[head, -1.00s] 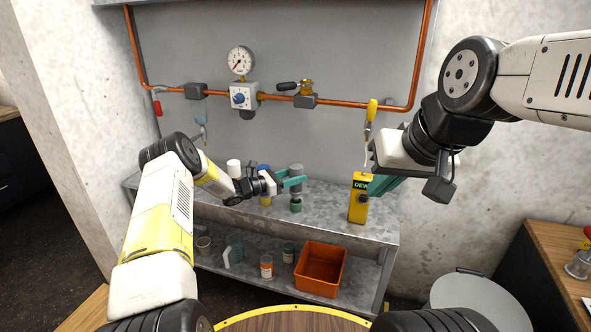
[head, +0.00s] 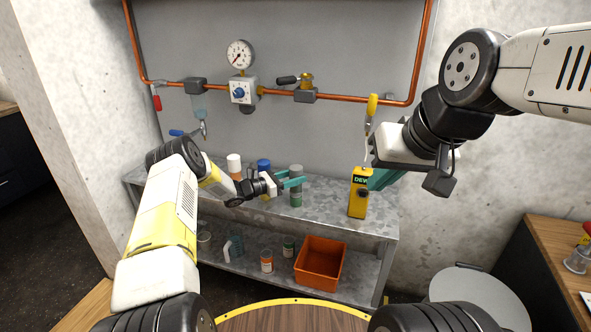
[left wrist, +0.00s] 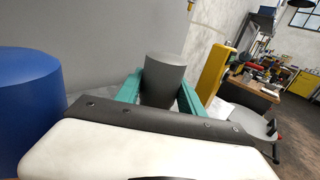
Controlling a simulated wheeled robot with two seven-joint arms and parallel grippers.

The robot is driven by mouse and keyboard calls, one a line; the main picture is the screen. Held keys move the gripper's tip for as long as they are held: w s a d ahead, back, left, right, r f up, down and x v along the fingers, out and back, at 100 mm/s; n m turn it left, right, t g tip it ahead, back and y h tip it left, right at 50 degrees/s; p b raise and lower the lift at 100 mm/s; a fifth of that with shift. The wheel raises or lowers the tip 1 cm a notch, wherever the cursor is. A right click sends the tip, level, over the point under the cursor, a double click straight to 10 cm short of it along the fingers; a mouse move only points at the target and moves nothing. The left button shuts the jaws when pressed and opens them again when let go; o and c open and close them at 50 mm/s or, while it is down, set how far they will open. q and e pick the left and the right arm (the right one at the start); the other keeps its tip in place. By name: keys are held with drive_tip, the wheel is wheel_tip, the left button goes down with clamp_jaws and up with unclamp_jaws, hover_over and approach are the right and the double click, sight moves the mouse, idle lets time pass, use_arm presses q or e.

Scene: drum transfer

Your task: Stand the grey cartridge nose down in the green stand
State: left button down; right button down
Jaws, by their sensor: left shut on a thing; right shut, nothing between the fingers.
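The grey cartridge (head: 296,171) is upright on the back shelf's left-middle part, with its lower end at the green stand (head: 296,199). Whether its nose is seated inside the stand is hidden. My left gripper (head: 294,182) is shut on the cartridge from the left. In the left wrist view the cartridge (left wrist: 163,80) stands between the teal fingers. My right gripper (head: 373,181) is shut and empty, close behind the yellow meter at the right; I cannot tell whether they touch.
The yellow meter (head: 358,195) stands right of the stand. A blue-capped container (head: 264,165) and a white-capped one (head: 234,163) stand left of it, behind my left arm. Below are an orange bin (head: 320,262) and small jars (head: 267,262). Copper pipe (head: 350,99) crosses the wall.

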use_arm(q)
drive_tip(key=shift+f, duration=0.2)
drive_tip(key=c, duration=0.6)
unclamp_jaws()
drive_tip(key=shift+c, duration=0.2)
drive_tip(key=v, duration=0.7)
drive_tip(key=shift+s+a, duration=0.2)
drive_tip(key=shift+a, duration=0.15)
